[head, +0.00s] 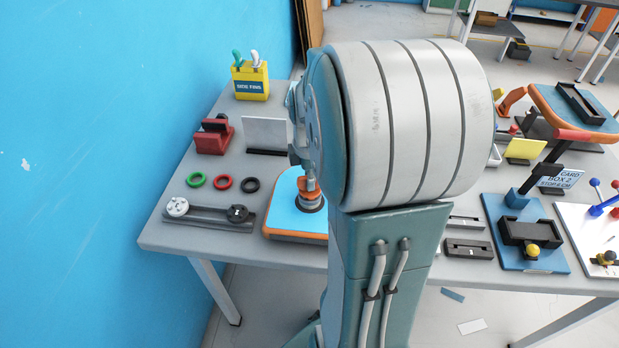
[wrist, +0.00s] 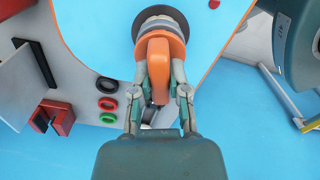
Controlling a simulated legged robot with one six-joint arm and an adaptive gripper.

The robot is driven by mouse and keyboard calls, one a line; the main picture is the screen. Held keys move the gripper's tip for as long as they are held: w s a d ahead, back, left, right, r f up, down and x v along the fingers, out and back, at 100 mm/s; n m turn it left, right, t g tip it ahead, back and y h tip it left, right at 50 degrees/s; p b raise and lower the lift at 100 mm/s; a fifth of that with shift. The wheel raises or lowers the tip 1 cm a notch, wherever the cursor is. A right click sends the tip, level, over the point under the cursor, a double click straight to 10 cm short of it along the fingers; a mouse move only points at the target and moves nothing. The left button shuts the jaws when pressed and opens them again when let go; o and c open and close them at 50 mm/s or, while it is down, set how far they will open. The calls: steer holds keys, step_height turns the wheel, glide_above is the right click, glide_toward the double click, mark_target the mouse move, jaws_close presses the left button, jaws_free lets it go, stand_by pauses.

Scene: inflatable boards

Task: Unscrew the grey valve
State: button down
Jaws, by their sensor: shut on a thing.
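The inflatable board (head: 285,190) is blue with an orange rim and lies on the grey table; its blue face also shows in the wrist view (wrist: 100,30). A valve with a grey body (head: 311,201) and an orange top stands on it. In the wrist view the orange top (wrist: 160,48) has a raised grip and sits over a dark round base (wrist: 145,20). My gripper (wrist: 160,85) has one finger on each side of the orange grip and is shut on it. In the head view my arm hides most of the gripper and part of the board.
Green, red and black rings (head: 222,184) lie left of the board, with a dark bar tool (head: 208,215) in front. A red block (head: 214,137), an upright grey plate (head: 265,133) and a yellow box (head: 250,80) stand behind. Blue wall is at left; other boards stand at right.

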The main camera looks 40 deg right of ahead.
steer(key=n, duration=0.3)
steer(key=n, duration=0.3)
steer(key=shift+n, duration=0.3)
steer(key=shift+a+f, duration=0.1)
steer(key=n, duration=0.3)
steer(key=shift+s+n, duration=0.1)
steer(key=shift+n, duration=0.2)
steer(key=shift+n, duration=1.7)
